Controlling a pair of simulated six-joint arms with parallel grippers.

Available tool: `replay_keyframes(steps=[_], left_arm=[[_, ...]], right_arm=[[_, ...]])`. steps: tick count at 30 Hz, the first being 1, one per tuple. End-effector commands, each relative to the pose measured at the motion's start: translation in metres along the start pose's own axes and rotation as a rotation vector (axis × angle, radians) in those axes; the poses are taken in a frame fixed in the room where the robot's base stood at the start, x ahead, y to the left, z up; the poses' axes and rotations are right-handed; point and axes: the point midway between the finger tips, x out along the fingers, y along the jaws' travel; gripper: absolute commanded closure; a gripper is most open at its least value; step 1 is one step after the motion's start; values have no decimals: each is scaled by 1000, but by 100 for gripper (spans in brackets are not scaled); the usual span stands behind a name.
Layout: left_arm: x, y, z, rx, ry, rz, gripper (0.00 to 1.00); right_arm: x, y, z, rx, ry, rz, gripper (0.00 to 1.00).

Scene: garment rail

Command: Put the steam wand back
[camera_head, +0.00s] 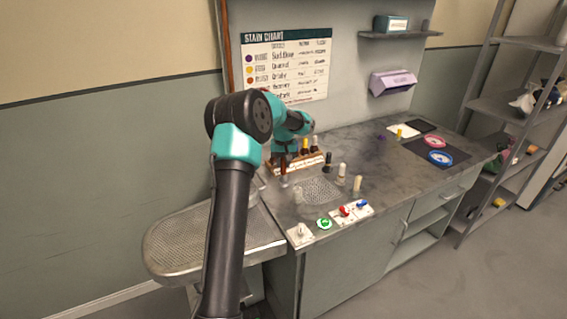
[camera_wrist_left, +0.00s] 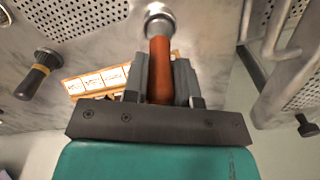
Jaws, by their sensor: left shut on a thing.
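The steam wand has a reddish-brown handle (camera_wrist_left: 161,72) and a round metal head (camera_wrist_left: 158,20). My left gripper (camera_wrist_left: 162,80) is shut on the handle, with one finger on each side of it. In the head view the wand (camera_head: 284,168) hangs roughly upright below my left gripper (camera_head: 285,157), at the left end of the counter. Its head is close above the counter, and I cannot tell whether it touches. Bent metal bars (camera_wrist_left: 285,45) show right of the wand in the wrist view; I cannot tell whether they are its holder. My right gripper is not in view.
A labelled rack of bottles (camera_head: 308,160) stands just behind the wand. Several bottles (camera_head: 341,174) stand around a perforated plate (camera_head: 320,191). Switches (camera_head: 345,210) line the counter's front edge. A perforated ironing board (camera_head: 180,250) is at left. The counter's middle (camera_head: 375,160) is mostly clear.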

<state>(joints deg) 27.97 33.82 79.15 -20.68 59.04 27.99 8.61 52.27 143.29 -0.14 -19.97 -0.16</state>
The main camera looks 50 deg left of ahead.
Motion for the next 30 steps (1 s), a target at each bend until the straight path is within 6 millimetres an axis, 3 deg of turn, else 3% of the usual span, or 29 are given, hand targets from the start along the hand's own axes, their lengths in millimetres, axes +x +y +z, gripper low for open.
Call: replay_keyframes(steps=[20, 21, 30], left_arm=[[4, 0, 0, 0, 0, 0, 100], [4, 0, 0, 0, 0, 0, 73], [4, 0, 0, 0, 0, 0, 45]], right_arm=[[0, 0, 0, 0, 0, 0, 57], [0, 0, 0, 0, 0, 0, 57], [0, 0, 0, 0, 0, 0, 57]])
